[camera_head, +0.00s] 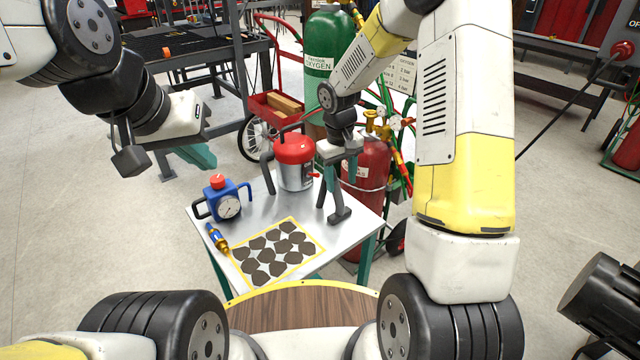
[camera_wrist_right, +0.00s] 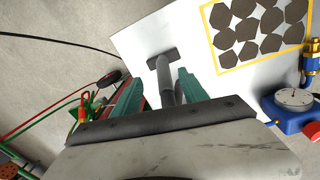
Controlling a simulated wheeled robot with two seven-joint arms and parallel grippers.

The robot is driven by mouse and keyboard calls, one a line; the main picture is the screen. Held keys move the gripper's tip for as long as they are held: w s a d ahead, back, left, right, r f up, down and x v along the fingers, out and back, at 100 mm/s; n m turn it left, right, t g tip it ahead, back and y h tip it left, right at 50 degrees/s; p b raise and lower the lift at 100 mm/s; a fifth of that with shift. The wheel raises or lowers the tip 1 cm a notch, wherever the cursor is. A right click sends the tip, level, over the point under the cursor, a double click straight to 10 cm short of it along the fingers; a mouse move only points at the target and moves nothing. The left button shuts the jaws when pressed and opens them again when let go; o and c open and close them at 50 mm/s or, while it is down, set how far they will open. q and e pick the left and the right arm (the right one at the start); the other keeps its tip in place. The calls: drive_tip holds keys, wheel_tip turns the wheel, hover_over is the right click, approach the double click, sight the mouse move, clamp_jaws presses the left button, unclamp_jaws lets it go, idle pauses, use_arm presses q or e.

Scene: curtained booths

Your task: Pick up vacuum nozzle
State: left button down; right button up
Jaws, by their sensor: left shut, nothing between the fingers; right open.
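The vacuum nozzle (camera_head: 340,213) is a dark grey tube with a flat T-shaped foot, at the right part of the small metal table (camera_head: 205,240). In the right wrist view the nozzle (camera_wrist_right: 165,70) shows its foot beyond my fingertips. My right gripper (camera_head: 338,180) is open above the table, its teal fingers (camera_wrist_right: 160,84) on either side of the nozzle tube; I cannot tell whether they touch it. The tube's upper end is hidden by the gripper. My left gripper (camera_head: 205,158) is shut and empty, left of the table and above the floor.
A red-lidded steel vacuum canister (camera_head: 294,165) stands left of my right gripper. A blue device with a gauge (camera_head: 222,198), a brass-tipped tool (camera_head: 217,238) and a yellow-framed sheet of dark pieces (camera_head: 273,253) are on the table. Gas cylinders (camera_head: 366,180) stand behind.

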sight(339, 200)
drive_tip(key=shift+w+a+f, duration=0.2)
drive_tip(key=shift+w+f, duration=0.05)
drive_tip(key=shift+f, duration=0.2)
drive_tip(key=shift+w+a+f, duration=0.15)
drive_tip(key=shift+w+f, duration=0.1)
drive_tip(key=shift+f, duration=0.2)
drive_tip(key=f, duration=0.7)
drive_tip(key=shift+d+f, duration=0.15)
drive_tip(key=shift+d, duration=0.15)
clamp_jaws()
